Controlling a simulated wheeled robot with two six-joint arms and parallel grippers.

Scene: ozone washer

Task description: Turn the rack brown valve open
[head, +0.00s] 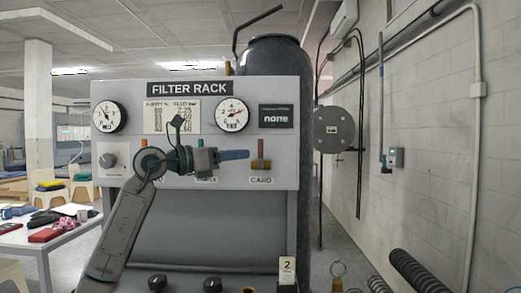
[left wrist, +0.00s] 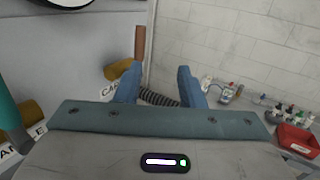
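The brown valve (head: 261,147) is on the right of the filter rack's front panel, above a label that seems to read CARB. Its brown lever stands upright on a brass body. In the left wrist view the brown lever (left wrist: 140,42) shows at the top, beyond the left finger, with its brass body partly behind that finger. My left gripper (head: 246,154) has blue fingers pointing right, just left of the valve in the head view. In the left wrist view its fingers (left wrist: 160,86) are apart with nothing between them. My right gripper does not show.
The filter rack (head: 215,177) has two gauges and a dark display. My left arm partly hides two other valves, an orange-handled one (head: 143,143) and a green-handled one (head: 200,143). A dark tank (head: 275,55) stands behind.

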